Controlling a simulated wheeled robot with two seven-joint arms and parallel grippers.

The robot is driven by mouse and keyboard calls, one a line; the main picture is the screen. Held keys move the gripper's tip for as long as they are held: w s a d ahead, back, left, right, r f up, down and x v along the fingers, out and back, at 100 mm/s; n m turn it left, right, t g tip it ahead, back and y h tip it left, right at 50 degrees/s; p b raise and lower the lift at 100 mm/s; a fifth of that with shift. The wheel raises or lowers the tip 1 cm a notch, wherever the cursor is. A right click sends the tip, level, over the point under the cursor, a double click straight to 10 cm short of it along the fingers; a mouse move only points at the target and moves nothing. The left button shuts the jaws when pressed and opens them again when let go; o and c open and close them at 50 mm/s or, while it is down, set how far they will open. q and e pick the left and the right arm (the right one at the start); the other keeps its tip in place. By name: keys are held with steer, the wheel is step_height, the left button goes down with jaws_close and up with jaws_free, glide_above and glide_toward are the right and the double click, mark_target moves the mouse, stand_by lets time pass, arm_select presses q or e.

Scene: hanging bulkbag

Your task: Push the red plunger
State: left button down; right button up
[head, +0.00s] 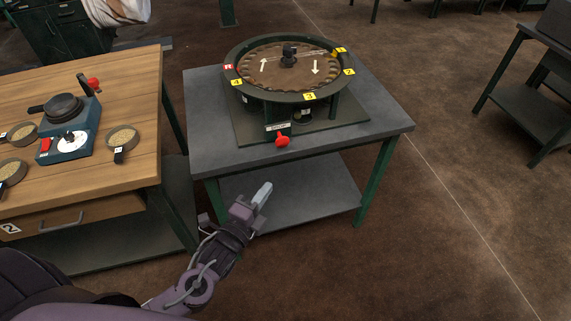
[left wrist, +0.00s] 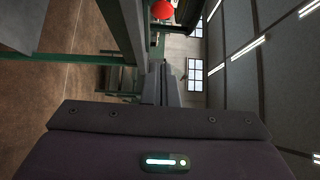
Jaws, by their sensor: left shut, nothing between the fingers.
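The red plunger (head: 282,140) sticks out at the front of a round dark turntable device (head: 288,66) with yellow number tags, standing on a grey table. In the left wrist view the red plunger (left wrist: 162,9) shows at the top edge, partly cut off. My left gripper (head: 262,194) is in front of the grey table, below and a little left of the plunger, and apart from it. Its fingers are shut with nothing between them; they also show in the left wrist view (left wrist: 161,84). My right gripper is not in view.
The grey table (head: 215,125) has a lower shelf (head: 290,190) and green legs. A wooden table (head: 135,85) at left holds a blue device (head: 70,135) with a red knob and several round sieves. The floor to the right is open, with another dark table at the far right.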

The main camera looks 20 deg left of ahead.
arm_select(q)
steer(key=shift+w, duration=0.1)
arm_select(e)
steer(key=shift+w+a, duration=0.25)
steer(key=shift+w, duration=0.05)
arm_select(q)
glide_toward(287, 144)
steer(key=w+d, duration=0.3)
steer(key=w+a, duration=0.1)
steer(key=w+a+p, duration=0.1)
steer(key=shift+w, duration=0.35)
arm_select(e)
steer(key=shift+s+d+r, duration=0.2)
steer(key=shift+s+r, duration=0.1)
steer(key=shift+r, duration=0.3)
